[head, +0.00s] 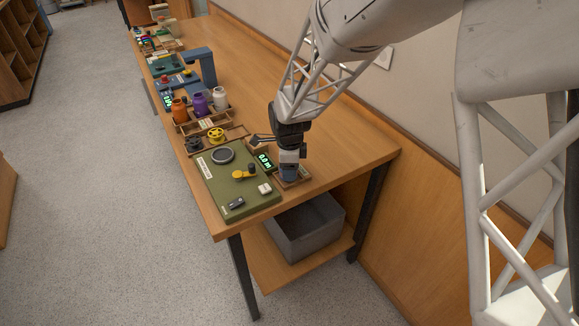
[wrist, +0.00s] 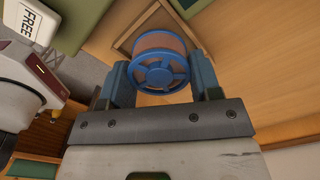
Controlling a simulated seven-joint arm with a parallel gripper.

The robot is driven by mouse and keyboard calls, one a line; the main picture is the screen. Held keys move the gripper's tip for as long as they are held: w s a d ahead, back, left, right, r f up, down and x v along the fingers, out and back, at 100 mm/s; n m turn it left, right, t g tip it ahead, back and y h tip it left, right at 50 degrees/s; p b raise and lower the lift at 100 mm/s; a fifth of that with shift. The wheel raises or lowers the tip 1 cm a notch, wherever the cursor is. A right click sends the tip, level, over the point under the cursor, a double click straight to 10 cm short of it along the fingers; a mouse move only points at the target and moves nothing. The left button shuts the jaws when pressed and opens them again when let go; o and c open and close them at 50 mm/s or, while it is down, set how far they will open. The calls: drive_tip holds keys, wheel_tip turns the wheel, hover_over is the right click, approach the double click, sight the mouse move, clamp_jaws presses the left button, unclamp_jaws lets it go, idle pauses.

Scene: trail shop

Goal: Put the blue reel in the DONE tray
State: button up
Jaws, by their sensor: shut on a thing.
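The blue reel (wrist: 160,70), with a spoked blue rim and a pinkish-brown winding, sits between the two fingers of my gripper (wrist: 164,78) in the wrist view. My gripper is shut on it. In the head view my gripper (head: 288,174) points down over a small wooden tray (head: 304,175) at the right of the green board; its fingers hide most of the tray, and the reel is not clearly seen there. A wooden tray edge (wrist: 124,43) also shows just beyond the reel in the wrist view. I cannot read a DONE label or tell whether the reel touches the tray.
The green board (head: 222,192) carries a grey disc, a yellow crank, a lit display (head: 264,161) and a white key (wrist: 28,19) marked FREE. Another wooden tray holds a yellow reel (head: 216,135) and a dark reel (head: 194,145). Several bottles stand behind. Bare table lies right of my gripper.

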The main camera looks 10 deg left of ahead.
drive_tip(key=shift+f, duration=0.55)
idle(0.8)
drive_tip(key=o, duration=1.2)
drive_tip(key=shift+r, duration=4)
